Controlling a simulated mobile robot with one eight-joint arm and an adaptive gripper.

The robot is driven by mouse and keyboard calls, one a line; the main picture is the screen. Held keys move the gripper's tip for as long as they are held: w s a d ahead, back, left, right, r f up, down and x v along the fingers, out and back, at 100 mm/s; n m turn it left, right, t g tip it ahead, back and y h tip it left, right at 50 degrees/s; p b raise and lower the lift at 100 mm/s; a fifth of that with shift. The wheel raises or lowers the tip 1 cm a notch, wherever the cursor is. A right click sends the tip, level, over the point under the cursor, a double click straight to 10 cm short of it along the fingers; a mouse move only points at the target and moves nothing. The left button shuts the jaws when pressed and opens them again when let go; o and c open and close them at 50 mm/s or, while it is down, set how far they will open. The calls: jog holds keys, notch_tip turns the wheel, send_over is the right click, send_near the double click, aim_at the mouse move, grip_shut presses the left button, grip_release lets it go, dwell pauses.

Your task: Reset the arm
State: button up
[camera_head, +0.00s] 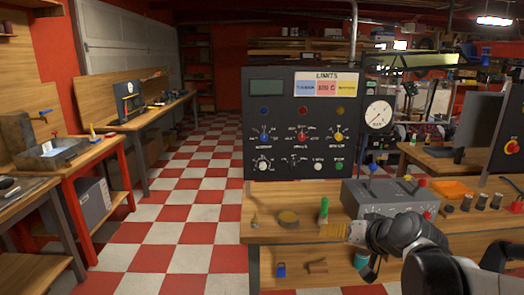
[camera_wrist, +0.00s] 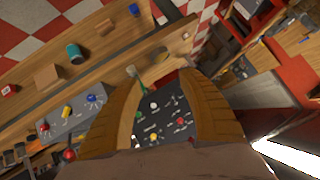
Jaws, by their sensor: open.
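My arm reaches in from the lower right of the head view, over the wooden workbench (camera_head: 290,200). My gripper (camera_head: 335,231) has tan, ribbed fingers and points left above the bench top, in front of the grey box with coloured levers (camera_head: 385,200). In the wrist view, my gripper (camera_wrist: 163,78) has its two curved fingers spread apart, with nothing held between them. The dark control panel (camera_wrist: 165,120) shows through the gap, beyond the fingers. A green-topped item (camera_head: 323,211) stands close to the fingertips in the head view; I cannot tell whether they touch.
The upright control panel (camera_head: 270,145) with knobs, a screen and a "LIMITS" label stands at the bench's back. A round gauge (camera_head: 379,114) is beside it. A small yellow-brown round dish (camera_head: 288,218) and an orange tray (camera_head: 455,189) lie on the bench. The checkered floor (camera_head: 190,200) at left is clear.

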jog(key=s+f+g+h, duration=0.1)
jog(key=s, duration=1)
jog(key=s+f+n+g+h, duration=0.1)
jog(key=s+f+g+h, duration=0.1)
jog(key=s, duration=0.9)
jog(key=shift+s+a+f+n+h, duration=0.25)
jog(key=shift+a+n+h, duration=0.05)
